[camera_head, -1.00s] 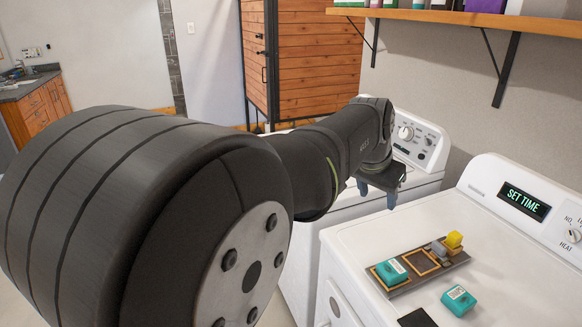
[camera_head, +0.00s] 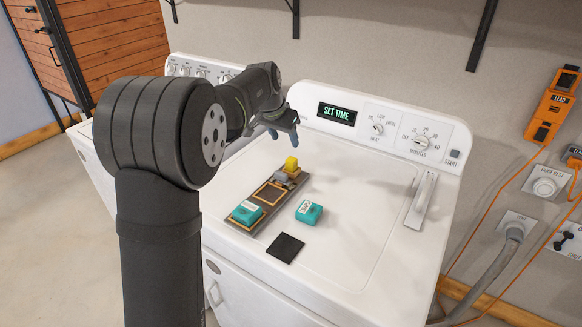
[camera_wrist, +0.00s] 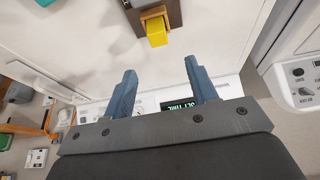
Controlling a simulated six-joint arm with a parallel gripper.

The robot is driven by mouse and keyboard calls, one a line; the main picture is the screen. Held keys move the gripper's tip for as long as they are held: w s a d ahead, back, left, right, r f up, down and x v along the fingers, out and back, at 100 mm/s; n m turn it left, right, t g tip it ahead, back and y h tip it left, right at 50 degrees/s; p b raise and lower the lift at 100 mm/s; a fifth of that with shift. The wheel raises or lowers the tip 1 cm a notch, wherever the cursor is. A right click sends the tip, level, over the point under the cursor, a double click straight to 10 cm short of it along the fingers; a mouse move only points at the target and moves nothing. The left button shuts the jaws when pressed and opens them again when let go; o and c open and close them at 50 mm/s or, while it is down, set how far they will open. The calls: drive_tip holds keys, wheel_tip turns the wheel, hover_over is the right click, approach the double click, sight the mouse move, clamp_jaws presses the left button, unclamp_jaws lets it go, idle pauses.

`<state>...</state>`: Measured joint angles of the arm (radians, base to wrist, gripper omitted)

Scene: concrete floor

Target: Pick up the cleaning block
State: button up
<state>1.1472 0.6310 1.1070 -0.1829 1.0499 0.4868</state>
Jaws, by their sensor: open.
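Two teal blocks with white labels sit on the white dryer top (camera_head: 350,200). I cannot read which is the cleaning block. My gripper (camera_head: 284,133) is open and empty, above the dryer beyond the yellow block. In the wrist view, the yellow block (camera_wrist: 157,32) is ahead of the spread blue fingers (camera_wrist: 160,68), apart from them.
A flat black square (camera_head: 285,248) lies in front of the loose teal block. The tray has an empty wood-framed slot (camera_head: 269,193). The dryer's control panel (camera_head: 375,125) rises behind my gripper. The dryer's right side is clear apart from a white handle-like part (camera_head: 421,200).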

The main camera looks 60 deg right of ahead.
hover_over(291, 159)
drive_tip(key=a, duration=0.2)
wheel_tip(291, 159, down, 5)
drive_tip(key=shift+d+f, duration=0.15)
drive_tip(key=x, duration=0.5)
drive_tip(key=shift+s+f, duration=0.1)
drive_tip(key=shift+f, duration=0.3)
drive_tip(key=c, duration=1.1)
